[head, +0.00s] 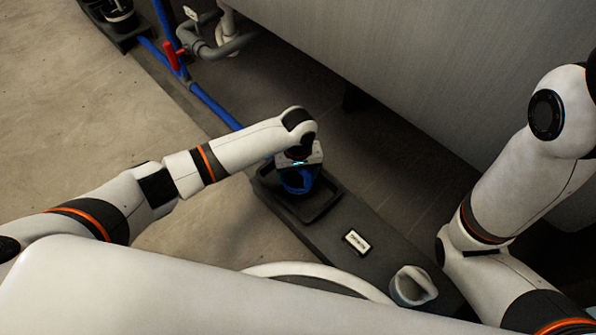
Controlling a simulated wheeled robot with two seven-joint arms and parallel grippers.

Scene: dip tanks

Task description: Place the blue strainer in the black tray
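The blue strainer (296,181) shows just below my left gripper (298,172), near the middle of the head view. It is over or in the black tray (322,210), which lies on a dark, narrow platform. My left gripper points down at the strainer and hides its upper part. The fingertips are hidden, so I cannot tell whether they grip it. I also cannot tell whether the strainer touches the tray floor. My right arm shows at the right edge, but its gripper is not in view.
A small white label plate (357,242) and a whitish cup-like container (413,286) are on the dark platform (385,262) right of the tray. A large grey tank wall (400,70) stands behind. Blue pipe (215,107) with a red valve handle (173,56) runs at upper left. Concrete floor is clear at left.

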